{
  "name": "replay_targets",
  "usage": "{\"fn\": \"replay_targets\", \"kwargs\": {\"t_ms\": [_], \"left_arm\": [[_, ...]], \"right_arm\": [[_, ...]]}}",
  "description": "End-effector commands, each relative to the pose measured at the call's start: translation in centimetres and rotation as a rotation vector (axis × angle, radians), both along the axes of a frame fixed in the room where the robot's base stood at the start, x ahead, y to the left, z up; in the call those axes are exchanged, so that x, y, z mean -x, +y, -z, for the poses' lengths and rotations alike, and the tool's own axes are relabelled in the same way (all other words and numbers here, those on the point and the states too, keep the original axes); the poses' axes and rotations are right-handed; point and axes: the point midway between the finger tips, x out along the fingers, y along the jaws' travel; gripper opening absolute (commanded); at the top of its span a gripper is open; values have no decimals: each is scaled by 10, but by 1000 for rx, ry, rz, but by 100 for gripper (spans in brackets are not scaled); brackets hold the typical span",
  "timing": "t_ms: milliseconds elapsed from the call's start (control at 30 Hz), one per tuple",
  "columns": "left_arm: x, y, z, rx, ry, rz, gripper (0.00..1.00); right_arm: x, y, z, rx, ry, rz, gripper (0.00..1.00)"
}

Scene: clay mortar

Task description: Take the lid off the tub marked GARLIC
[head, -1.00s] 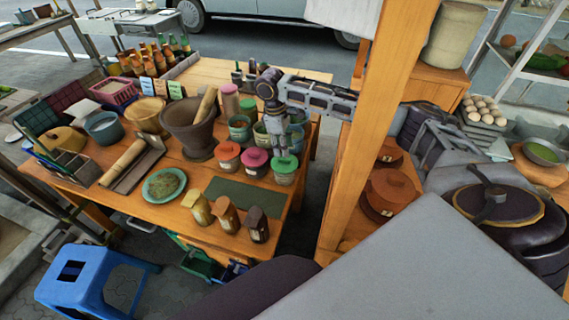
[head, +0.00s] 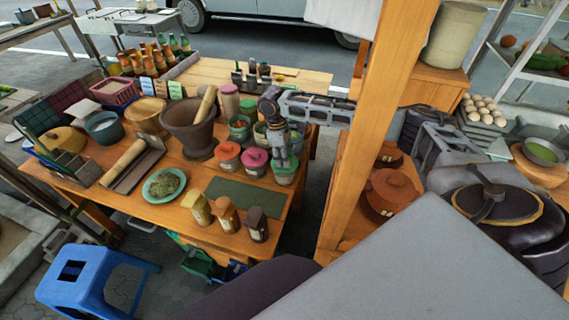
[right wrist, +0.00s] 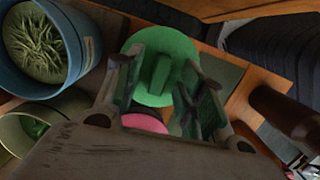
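Three tubs stand in a row on the wooden table, with an orange-red lid (head: 227,151), a pink lid (head: 255,157) and a green lid (head: 283,179). Their labels are too small to read, so I cannot tell which is marked GARLIC. My right gripper (head: 284,162) points down just above the green lid. In the right wrist view the fingers of my right gripper (right wrist: 163,88) are apart, one on each side of the raised handle of the green lid (right wrist: 165,52). I cannot tell whether they touch it. My left gripper is not in view.
A dark green mat (head: 245,196) and several small jars (head: 228,215) lie in front of the tubs. A large mortar (head: 192,127) stands left of them. A wooden post (head: 350,180) rises to the right. A blue pot (right wrist: 85,50) is close beside the gripper.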

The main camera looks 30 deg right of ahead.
Motion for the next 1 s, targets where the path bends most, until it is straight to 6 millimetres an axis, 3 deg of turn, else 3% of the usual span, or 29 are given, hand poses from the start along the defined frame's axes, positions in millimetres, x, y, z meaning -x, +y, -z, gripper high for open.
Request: {"fn": "replay_targets", "kwargs": {"t_ms": [167, 467, 833, 1000], "left_arm": [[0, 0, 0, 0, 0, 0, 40], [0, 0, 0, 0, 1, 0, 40], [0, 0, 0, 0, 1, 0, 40], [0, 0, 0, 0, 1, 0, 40]], "right_arm": [[0, 0, 0, 0, 0, 0, 37], [0, 0, 0, 0, 0, 0, 0], [0, 0, -2, 0, 0, 0, 0], [0, 0, -12, 1, -1, 0, 0]]}}
